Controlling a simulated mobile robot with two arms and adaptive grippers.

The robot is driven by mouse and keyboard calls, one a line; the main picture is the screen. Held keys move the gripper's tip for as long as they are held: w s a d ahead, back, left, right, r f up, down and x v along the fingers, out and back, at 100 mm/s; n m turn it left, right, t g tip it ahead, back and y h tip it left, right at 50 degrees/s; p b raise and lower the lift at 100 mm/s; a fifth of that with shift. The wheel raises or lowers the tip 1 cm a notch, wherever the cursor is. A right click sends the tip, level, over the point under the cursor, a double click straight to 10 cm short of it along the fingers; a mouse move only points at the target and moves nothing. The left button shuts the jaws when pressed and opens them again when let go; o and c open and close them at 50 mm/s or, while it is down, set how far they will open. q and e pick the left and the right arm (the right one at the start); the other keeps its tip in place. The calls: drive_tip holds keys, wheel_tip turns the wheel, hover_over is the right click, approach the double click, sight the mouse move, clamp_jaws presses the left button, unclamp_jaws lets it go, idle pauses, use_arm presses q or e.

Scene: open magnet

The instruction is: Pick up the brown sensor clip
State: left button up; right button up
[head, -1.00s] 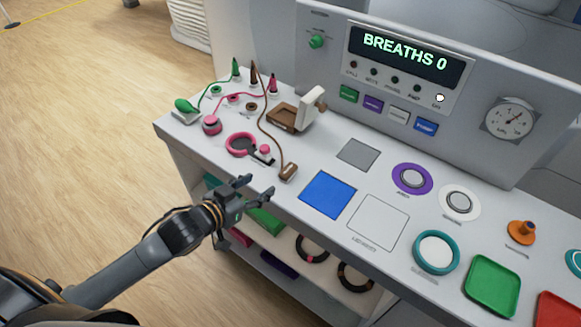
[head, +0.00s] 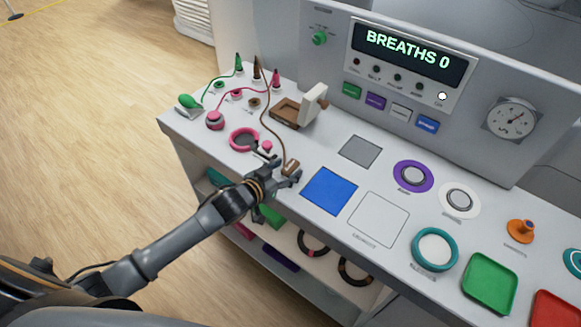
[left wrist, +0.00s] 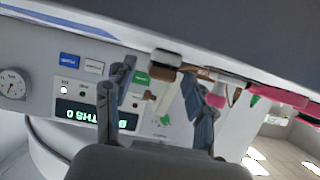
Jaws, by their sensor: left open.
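The brown sensor clip (head: 291,167) sits at the front edge of the white counter (head: 330,228), with its brown cord (head: 268,118) running back toward a brown cone. My left gripper (head: 285,171) is open right at the clip, its fingers partly covering the clip's near side. In the left wrist view the clip (left wrist: 165,70) shows just beyond and between the two spread fingers (left wrist: 157,78). I cannot tell whether a finger touches it. My right gripper is not in view.
A pink ring (head: 243,139) and small pink piece lie left of the clip. A blue square (head: 330,190) lies to its right. A brown tray with a cream block (head: 314,103) stands behind. Shelves with rings (head: 313,243) are below the counter.

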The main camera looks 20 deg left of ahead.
use_arm(q)
clamp_jaws()
drive_tip(key=shift+r, duration=0.2)
